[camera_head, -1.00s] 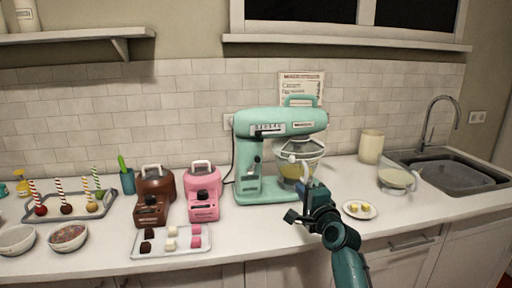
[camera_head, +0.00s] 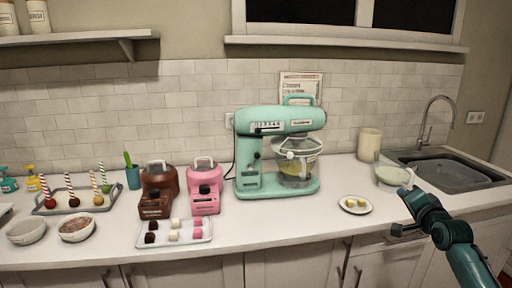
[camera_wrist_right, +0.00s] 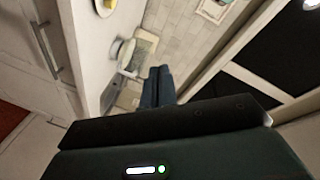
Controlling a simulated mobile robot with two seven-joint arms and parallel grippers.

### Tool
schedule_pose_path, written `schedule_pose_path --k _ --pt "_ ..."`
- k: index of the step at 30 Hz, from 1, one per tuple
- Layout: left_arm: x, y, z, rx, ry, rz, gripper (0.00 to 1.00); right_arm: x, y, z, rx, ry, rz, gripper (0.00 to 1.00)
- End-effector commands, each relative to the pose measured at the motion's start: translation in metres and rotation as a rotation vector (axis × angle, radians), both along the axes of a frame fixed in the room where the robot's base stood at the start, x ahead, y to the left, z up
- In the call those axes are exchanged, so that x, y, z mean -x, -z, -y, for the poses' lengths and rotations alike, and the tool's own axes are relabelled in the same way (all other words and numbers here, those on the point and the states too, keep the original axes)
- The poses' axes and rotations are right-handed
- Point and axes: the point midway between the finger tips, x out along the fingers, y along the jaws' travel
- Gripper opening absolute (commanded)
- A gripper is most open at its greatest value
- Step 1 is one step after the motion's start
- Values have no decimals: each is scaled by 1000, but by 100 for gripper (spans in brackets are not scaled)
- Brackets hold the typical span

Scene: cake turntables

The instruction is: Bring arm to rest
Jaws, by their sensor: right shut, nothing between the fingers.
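My right gripper (camera_head: 407,190) is at the right of the head view, in front of the counter's edge, with its arm coming up from the lower right. In the right wrist view its two dark fingers (camera_wrist_right: 158,85) are together with nothing between them. It is near a glass bowl (camera_head: 394,175) by the sink; they overlap in the picture, and I cannot tell whether they touch. My left gripper is not in view.
A teal stand mixer (camera_head: 276,119) stands mid-counter, with a small plate of yellow cubes (camera_head: 355,204) in front. Brown (camera_head: 157,190) and pink (camera_head: 204,190) machines and a tray of sweets (camera_head: 174,233) are to the left. The sink (camera_head: 452,172) is at right.

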Motion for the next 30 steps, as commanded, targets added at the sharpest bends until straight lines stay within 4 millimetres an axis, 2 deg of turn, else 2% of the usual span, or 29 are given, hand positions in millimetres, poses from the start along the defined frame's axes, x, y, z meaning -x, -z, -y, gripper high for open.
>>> schedule_pose_path --k 1,7,9,17,23,24,30 --pt "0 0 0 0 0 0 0 5 -5 22 50 22 -7 0" --pt "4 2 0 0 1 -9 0 24 -27 91 213 94 -34 0" --pt "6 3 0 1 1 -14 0 22 -26 88 357 90 -41 0" --pt "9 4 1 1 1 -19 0 24 -37 103 968 107 -92 0" --pt "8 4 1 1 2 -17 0 27 -49 113 1526 122 -176 0" --pt "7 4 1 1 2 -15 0 28 -32 103 1569 91 -189 0" --pt "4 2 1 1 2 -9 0 52 66 30 1506 -94 -195 0"
